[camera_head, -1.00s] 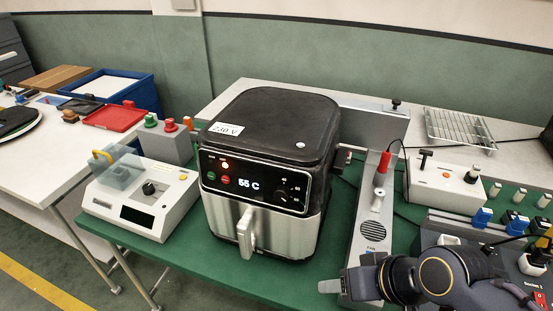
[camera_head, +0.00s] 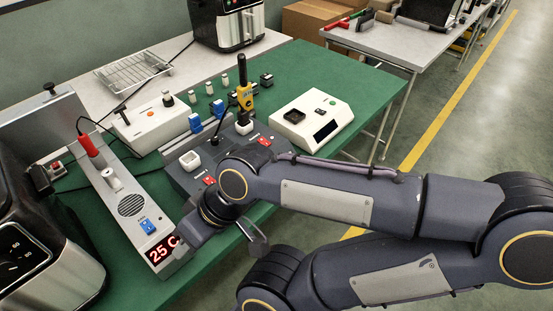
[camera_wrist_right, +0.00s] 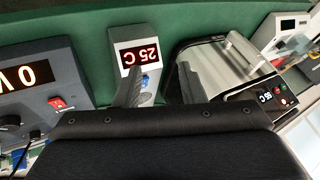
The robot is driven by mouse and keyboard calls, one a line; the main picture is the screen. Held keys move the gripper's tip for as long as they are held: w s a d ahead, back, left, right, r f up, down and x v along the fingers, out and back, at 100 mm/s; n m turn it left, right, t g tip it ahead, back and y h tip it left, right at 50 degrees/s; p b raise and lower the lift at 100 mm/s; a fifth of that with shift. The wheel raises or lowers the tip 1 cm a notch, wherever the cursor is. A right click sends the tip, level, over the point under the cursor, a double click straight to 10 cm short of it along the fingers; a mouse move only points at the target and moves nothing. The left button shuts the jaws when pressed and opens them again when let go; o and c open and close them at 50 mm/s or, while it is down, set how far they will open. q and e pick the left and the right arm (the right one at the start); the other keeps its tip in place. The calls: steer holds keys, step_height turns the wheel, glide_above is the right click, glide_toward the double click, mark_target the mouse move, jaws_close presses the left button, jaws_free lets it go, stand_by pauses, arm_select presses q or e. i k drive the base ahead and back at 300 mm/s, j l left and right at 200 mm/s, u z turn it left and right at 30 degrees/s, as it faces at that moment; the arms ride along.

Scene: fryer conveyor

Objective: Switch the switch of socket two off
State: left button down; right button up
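A dark grey socket box (camera_head: 174,174) stands on the green table, left of centre in the head view. It has two red rocker switches, one near its left end (camera_head: 208,181) and one near its right end (camera_head: 264,141). The labels are too small to read now. My right gripper (camera_head: 222,242) is in front of the box's left end, with its fingers spread apart and nothing between them. In the right wrist view, the box's front (camera_wrist_right: 35,85) shows "0 V" and a red switch (camera_wrist_right: 57,102). My left gripper is out of view.
A grey unit (camera_head: 150,215) with a "25 C" display lies left of my gripper. An air fryer (camera_head: 40,250) stands at the far left.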

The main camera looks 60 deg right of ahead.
mark_target(262, 140)
steer(key=z, duration=1.85)
